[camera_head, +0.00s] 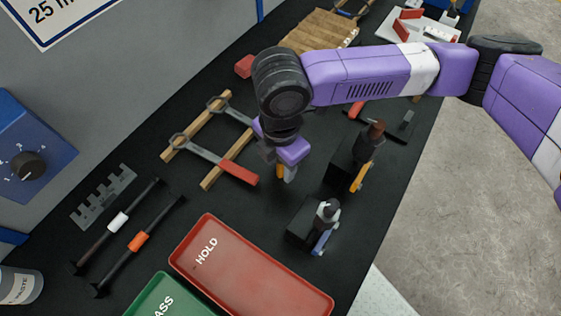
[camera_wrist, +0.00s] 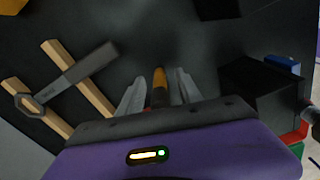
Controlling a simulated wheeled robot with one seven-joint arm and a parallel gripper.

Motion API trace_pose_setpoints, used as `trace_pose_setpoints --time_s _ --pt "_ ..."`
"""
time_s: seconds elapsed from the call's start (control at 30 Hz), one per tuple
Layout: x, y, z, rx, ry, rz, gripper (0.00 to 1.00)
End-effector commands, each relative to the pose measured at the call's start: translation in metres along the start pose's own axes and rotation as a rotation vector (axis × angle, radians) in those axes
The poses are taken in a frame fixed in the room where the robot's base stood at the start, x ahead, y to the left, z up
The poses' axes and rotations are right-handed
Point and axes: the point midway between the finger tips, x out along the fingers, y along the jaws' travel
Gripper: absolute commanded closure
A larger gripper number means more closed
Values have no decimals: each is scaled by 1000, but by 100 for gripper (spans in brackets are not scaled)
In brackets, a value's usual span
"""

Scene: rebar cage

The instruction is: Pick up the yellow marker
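In the head view my gripper (camera_head: 284,172) points down over the black bench, and a small yellow-orange piece of the marker (camera_head: 279,171) shows beside a finger. The lower part of the marker is hidden in the wrist view by my gripper body.
A red-handled wrench (camera_head: 238,172) lies across wooden strips (camera_head: 228,160) to the left. Black blocks with a yellow-handled tool (camera_head: 361,178) and a blue-handled tool (camera_head: 321,243) stand close on the right. A red HOLD tray (camera_head: 250,270) lies in front.

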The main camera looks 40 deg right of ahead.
Motion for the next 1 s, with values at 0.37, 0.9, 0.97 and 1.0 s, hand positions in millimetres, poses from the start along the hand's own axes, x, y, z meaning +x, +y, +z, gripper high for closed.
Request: trace_pose_setpoints --time_s 0.37,0.9,0.97,1.0 --pt "0 0 0 0 0 0 100" --pt "-29 1 0 -2 -1 3 100" --pt "-41 1 0 -1 -1 4 100" --pt "-51 1 0 -1 0 3 100"
